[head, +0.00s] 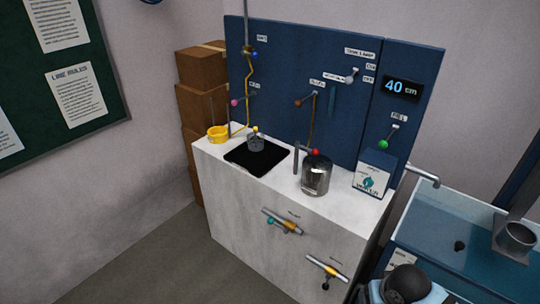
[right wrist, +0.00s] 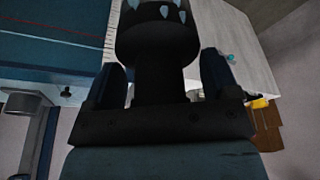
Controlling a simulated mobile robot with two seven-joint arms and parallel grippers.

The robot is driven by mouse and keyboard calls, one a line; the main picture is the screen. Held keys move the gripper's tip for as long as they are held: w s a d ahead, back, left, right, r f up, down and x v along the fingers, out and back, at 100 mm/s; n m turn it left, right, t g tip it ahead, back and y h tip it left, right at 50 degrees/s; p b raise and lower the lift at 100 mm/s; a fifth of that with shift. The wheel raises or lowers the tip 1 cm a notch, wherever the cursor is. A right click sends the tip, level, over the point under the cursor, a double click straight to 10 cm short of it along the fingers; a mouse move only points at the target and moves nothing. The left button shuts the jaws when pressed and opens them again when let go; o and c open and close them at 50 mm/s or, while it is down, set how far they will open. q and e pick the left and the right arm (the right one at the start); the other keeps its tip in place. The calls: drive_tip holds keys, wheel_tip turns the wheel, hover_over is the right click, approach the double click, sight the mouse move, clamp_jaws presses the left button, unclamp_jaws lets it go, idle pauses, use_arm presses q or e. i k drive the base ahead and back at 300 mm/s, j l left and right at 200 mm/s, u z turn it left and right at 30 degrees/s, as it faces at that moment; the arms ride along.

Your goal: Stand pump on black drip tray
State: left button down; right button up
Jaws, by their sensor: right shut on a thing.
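The black drip tray (head: 240,160) lies flat on the white counter, left of its middle. A small grey cup-like piece with a yellow ball (head: 256,143) stands on its back part. In the right wrist view my right gripper (right wrist: 160,75) is shut on the dark, round-bodied pump (right wrist: 155,45). The pump's wide end with pale slots points to the top of that view. In the head view a black rounded form with pale blue edges is at the bottom right; I cannot tell whether it is pump or wrist. My left gripper is not in view.
A metal pot (head: 316,176) with a red knob and a white-blue box (head: 374,175) stand right of the tray. A yellow ring (head: 217,132) is at its left. The blue panel (head: 280,80) rises behind. A water tank (head: 450,245) is at the right.

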sight(259, 164)
drive_tip(key=i+j, duration=0.35)
drive_tip(key=j, duration=0.15)
drive_tip(key=i+j, duration=0.7)
drive_tip(key=j, duration=0.25)
drive_tip(key=i+j+z, duration=0.1)
drive_tip(key=i+j, duration=0.6)
drive_tip(key=j, duration=0.3)
